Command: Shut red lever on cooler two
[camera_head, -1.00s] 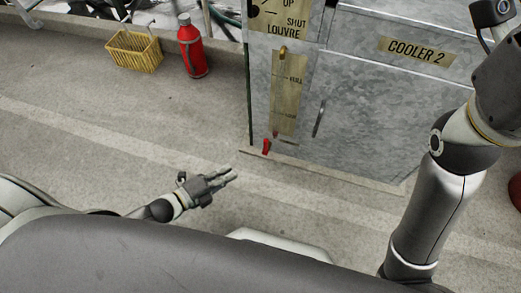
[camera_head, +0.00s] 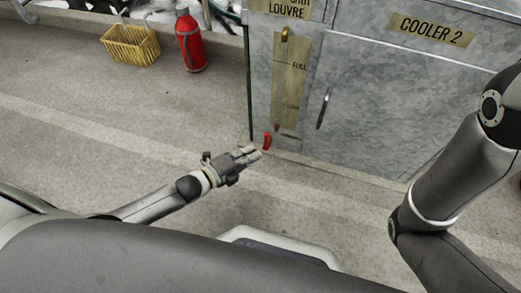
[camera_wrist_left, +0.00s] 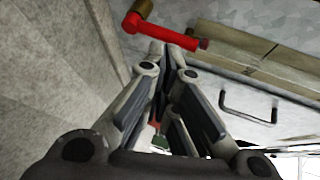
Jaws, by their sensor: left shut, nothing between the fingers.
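Cooler 2 is a galvanised metal cabinet (camera_head: 375,95) with a brass name plate (camera_head: 432,30). The small red lever (camera_head: 267,140) sits low at its left front corner. In the left wrist view the red lever (camera_wrist_left: 165,33) runs out sideways from a brass fitting (camera_wrist_left: 144,9). My left gripper (camera_head: 257,152) is shut and empty, just left of and below the lever in the head view. In the left wrist view its fingertips (camera_wrist_left: 165,50) are close to the lever; I cannot tell whether they touch. My right gripper is out of view; only its arm shows.
A gauge strip (camera_head: 289,80) and a door handle (camera_head: 323,108) are on the cabinet front. A yellow basket (camera_head: 131,46) and a red cylinder (camera_head: 190,45) stand at the back left.

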